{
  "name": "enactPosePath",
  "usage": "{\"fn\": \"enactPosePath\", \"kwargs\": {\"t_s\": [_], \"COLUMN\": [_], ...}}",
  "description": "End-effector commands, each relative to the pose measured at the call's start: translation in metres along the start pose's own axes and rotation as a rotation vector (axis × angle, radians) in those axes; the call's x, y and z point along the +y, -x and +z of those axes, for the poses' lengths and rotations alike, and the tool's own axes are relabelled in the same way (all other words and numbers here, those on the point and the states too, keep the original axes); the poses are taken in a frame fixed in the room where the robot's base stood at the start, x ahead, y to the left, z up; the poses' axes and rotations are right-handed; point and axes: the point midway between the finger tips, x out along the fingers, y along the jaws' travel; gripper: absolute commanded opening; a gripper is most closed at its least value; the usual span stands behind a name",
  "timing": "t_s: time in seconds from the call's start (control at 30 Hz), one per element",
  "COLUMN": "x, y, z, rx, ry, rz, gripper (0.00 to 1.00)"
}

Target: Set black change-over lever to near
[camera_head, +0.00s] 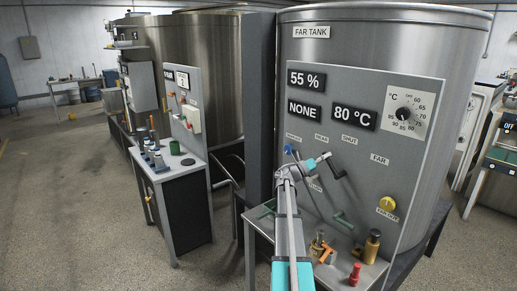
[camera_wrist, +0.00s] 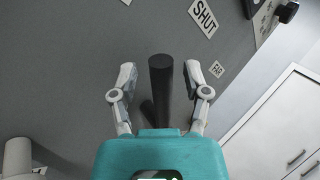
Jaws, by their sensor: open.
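The black change-over lever (camera_head: 338,170) is on the grey panel of the far tank, below the SHUT label (camera_head: 350,140). In the wrist view the lever (camera_wrist: 161,85) is a thick black bar between my gripper's two fingers. My gripper (camera_head: 322,162) is open around the lever, with gaps visible on both sides of the bar. In the wrist view my gripper (camera_wrist: 168,75) has one finger left and one right of the lever. My arm hides part of the panel.
A blue knob (camera_head: 288,149) is left of my gripper and a green lever (camera_head: 343,219) is below. A yellow knob (camera_head: 387,204) is at the right. A bench holds a brown bottle (camera_head: 372,247), a red piece (camera_head: 355,274) and an orange piece (camera_head: 326,254).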

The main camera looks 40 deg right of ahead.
Motion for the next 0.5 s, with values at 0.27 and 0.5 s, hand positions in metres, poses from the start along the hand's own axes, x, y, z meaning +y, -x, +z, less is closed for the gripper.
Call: {"fn": "enactPosePath", "kwargs": {"t_s": [0.27,0.5], "x": [0.000,-0.002], "y": [0.000,0.023], "z": [0.000,-0.002], "rx": [0.001,0.042], "ry": [-0.001,-0.099], "rz": [0.001,0.047], "gripper": [0.61,0.61]}}
